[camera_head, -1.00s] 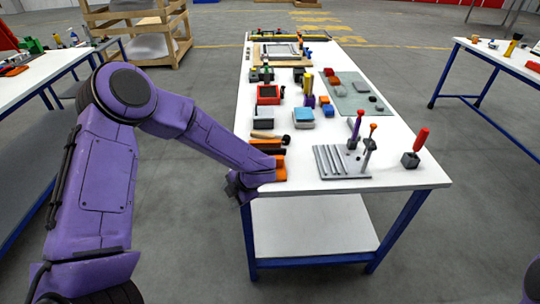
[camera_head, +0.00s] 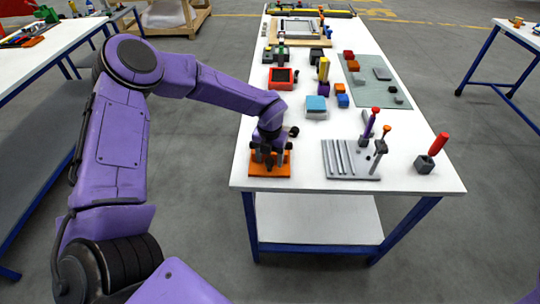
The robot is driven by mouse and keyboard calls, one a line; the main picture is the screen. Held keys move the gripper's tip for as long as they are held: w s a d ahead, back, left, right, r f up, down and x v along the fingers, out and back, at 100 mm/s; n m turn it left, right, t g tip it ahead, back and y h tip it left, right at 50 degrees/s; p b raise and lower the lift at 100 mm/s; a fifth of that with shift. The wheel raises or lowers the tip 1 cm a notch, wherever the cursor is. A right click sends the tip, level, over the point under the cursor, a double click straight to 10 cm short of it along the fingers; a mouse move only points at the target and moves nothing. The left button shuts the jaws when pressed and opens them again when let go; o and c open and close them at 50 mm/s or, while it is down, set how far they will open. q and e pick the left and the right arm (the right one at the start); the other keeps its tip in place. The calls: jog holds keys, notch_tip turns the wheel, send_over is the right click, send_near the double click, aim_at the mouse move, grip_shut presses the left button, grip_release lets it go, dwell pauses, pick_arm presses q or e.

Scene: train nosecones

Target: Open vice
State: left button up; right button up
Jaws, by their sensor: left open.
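An orange and dark block that looks like the vice (camera_head: 255,172) sits on the white table (camera_head: 300,182) near its front left corner. My left gripper (camera_head: 269,160) points down right over it, with its dark fingers apart, so it is open. The fingers and wrist cover much of the vice. I cannot tell whether the fingers touch it, or how far apart its jaws are. My right gripper is not in view; only a bit of purple shows at the right edge.
A grey grooved plate (camera_head: 343,160) lies to the right of the gripper. A red-handled tool in a grey block (camera_head: 425,163) stands near the right edge. Blue (camera_head: 316,104) and red boxes (camera_head: 283,78) and a grey-green mat (camera_head: 372,90) lie farther back.

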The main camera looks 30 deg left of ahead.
pick_arm(q)
jog(key=shift+f, duration=0.3)
jog(key=shift+s, duration=0.15)
jog(key=c, duration=1)
jog(key=shift+c, duration=0.2)
